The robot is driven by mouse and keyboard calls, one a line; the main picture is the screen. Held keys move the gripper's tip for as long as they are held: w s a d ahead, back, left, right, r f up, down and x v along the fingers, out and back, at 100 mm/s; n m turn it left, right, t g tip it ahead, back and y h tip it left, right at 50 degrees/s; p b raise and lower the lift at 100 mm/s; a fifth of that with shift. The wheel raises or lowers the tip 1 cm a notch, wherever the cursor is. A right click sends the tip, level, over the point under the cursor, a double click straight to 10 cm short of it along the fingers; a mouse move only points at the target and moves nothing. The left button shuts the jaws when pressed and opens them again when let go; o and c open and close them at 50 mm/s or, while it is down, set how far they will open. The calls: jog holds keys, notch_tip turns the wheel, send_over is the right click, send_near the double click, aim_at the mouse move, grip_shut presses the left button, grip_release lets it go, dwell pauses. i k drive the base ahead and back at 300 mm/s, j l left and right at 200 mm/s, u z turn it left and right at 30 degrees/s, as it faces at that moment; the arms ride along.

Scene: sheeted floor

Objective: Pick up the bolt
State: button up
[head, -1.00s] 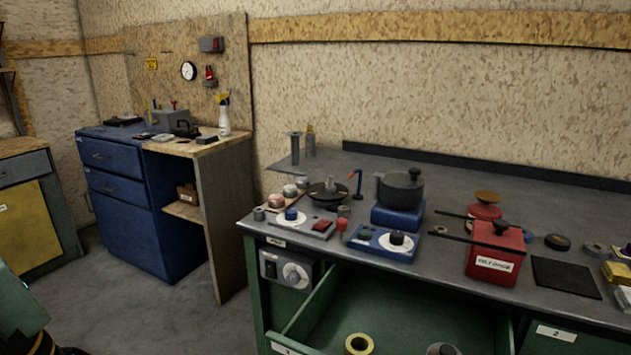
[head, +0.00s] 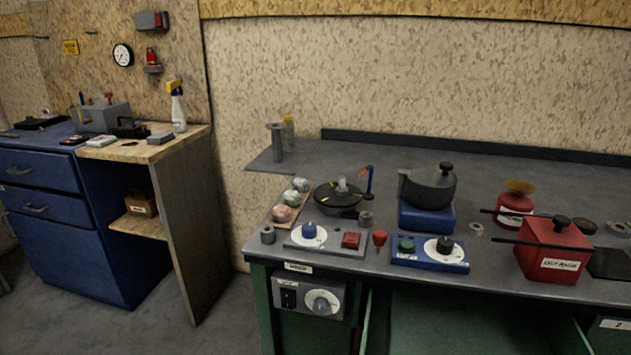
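A grey upright cylinder with a wider flat top (head: 275,141) stands at the back left corner of the workbench (head: 460,270). It looks like a large bolt standing head up, but it is too small in the picture to make out a thread. A yellowish bottle-like object (head: 289,131) stands just behind it. My gripper is not in view.
A pan (head: 338,200), a pot on a blue base (head: 426,217), control boxes and a red box (head: 553,250) crowd the bench front. The bench's back middle is clear.

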aim_at(341, 191)
jog(key=i+j, duration=0.15)
jog(key=j, duration=0.25)
jog(key=i+j, duration=0.2)
jog(key=j, duration=0.15)
jog(key=i+j, duration=0.15)
jog(key=j, duration=0.25)
jog(key=i+j, duration=0.2)
jog(key=j, duration=0.2)
jog(key=i+j, duration=0.15)
jog(key=j, duration=0.2)
jog(key=i+j, duration=0.2)
jog(key=j, duration=0.2)
jog(key=j+z, duration=0.15)
jog(key=z, duration=0.2)
jog(key=i+j+z, duration=0.1)
jog(key=z, duration=0.25)
jog(key=j+z, duration=0.35)
jog(key=i+z, duration=0.15)
jog(key=z, duration=0.2)
jog(key=i+z, duration=0.15)
jog(key=z, duration=0.25)
jog(key=i+j, duration=0.1)
jog(key=i, duration=0.25)
jog(key=i+j, duration=0.1)
jog(key=i, duration=0.25)
